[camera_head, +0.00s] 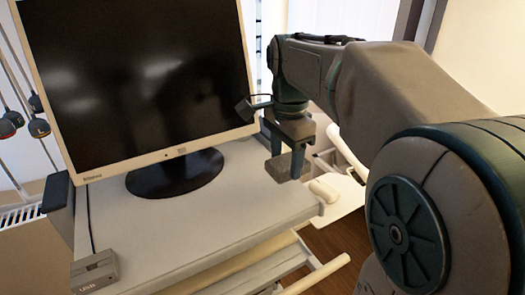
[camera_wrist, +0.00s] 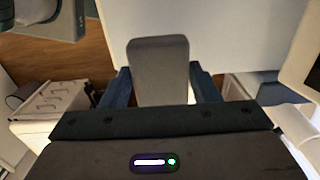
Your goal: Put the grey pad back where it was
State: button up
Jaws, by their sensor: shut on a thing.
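The grey pad (camera_head: 279,168) is a small block with rounded corners, between the fingers of my gripper (camera_head: 287,158) over the right part of the white cart top, right of the monitor stand. In the wrist view the pad (camera_wrist: 159,58) sticks out beyond the gripper (camera_wrist: 162,88), with a dark blue finger on each side. My gripper is shut on it. I cannot tell whether the pad touches the cart top or hangs just above it.
The monitor (camera_head: 145,75) stands on a dark round base (camera_head: 175,173) on the white cart top (camera_head: 200,222). A grey USB box (camera_head: 94,271) lies at the front left. The cart top is bare between them. White equipment (camera_head: 340,190) is beyond the right edge.

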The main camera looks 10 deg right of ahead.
aim_at(280, 159)
jog(key=shift+w+a+f, duration=0.45)
jog(key=shift+w+a, duration=0.05)
jog(key=shift+w, duration=0.1)
jog(key=shift+f+p, duration=0.35)
jog(key=shift+f, duration=1.7)
jog(key=shift+f, duration=0.1)
jog(key=o, duration=0.9)
notch_tip(280, 159, up, 12)
jog(key=shift+r, duration=0.15)
